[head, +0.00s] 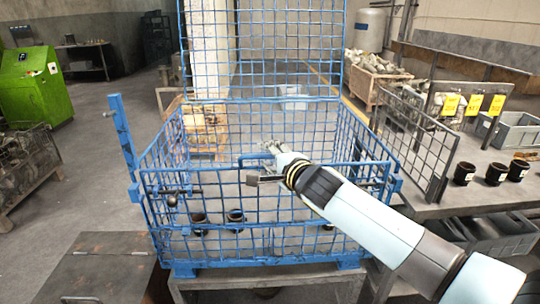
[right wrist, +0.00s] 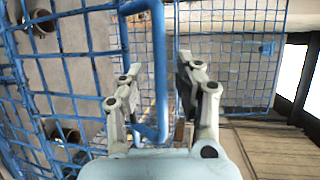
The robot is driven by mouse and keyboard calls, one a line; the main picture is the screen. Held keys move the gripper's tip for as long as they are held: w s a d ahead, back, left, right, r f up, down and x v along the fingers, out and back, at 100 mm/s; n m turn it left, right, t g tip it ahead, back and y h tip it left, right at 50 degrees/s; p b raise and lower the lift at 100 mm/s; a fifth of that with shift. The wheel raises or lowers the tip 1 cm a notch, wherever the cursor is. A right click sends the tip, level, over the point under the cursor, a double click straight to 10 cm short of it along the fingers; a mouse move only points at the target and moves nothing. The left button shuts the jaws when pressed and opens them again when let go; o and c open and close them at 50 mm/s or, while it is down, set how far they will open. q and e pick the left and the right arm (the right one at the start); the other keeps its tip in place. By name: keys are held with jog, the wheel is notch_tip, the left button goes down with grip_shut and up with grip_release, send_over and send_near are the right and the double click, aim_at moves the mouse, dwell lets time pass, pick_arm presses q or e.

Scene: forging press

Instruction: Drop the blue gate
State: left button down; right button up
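The blue wire-mesh cage (head: 155,222) stands in the middle of the head view. Its front mesh gate (head: 290,240) looks upright, partly hidden by my right arm. A blue bar handle (head: 243,158) sits at the gate's top edge and also shows in the right wrist view (right wrist: 161,100). My right gripper (head: 263,165) is at this handle. In the right wrist view, my right gripper's fingers (right wrist: 160,90) are apart with the handle bar between them; a gap shows beside the bar. My left gripper is not in view.
Dark cups (head: 235,216) stand inside the cage near its front. More dark cups (head: 496,174) stand on the right table (head: 470,200), beside a mesh fence panel (head: 420,140). A dark brown table (head: 105,262) is at the front left.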

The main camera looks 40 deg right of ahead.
jog(key=shift+c, duration=0.4)
grip_shut()
jog(key=shift+f, duration=0.1)
